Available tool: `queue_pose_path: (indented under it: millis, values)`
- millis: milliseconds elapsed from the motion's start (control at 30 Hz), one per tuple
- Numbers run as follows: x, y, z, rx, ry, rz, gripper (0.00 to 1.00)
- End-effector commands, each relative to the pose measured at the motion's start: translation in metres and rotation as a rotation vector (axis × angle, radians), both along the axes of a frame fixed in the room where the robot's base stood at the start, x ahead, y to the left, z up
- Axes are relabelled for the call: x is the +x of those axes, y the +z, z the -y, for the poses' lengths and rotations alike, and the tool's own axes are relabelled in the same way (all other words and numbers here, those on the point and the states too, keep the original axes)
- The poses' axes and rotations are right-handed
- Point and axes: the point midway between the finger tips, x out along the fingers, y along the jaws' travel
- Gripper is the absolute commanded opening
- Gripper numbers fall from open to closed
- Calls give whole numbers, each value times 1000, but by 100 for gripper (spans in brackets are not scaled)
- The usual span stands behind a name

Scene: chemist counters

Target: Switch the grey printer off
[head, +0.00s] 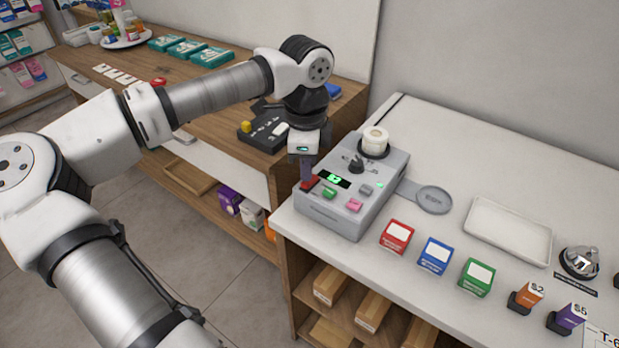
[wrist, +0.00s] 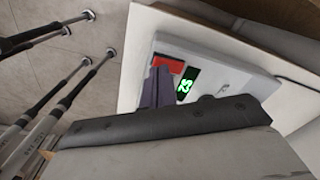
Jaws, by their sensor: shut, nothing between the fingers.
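The grey printer (head: 335,222) stands at the left end of the white counter, with a white paper roll (head: 375,138) at its back. Its small display (head: 334,180) is lit green and also shows lit in the wrist view (wrist: 186,87). A red switch (head: 311,184) is at the left of its top panel, and green, pink and grey buttons are beside the display. My gripper (head: 306,180) is shut and empty, pointing down at the red switch. In the wrist view the fingertips (wrist: 160,72) overlap part of the switch (wrist: 176,65); I cannot tell whether they touch it.
Red, blue and green boxes (head: 435,256) stand right of the printer, with a round grey dish (head: 434,199) and a white tray (head: 508,230) behind them. A wooden counter (head: 130,85) with a black device (head: 263,131) is to the left.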

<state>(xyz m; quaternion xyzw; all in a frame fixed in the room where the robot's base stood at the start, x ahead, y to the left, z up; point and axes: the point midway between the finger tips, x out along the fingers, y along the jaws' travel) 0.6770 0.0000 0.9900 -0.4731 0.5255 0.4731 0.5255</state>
Motion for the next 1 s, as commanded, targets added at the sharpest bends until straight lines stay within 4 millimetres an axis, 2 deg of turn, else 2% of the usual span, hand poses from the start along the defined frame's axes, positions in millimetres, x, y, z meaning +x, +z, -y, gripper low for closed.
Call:
queue_pose_path:
  millis: [1000]
  values:
    - [0, -16, 0, 0, 0, 0, 0]
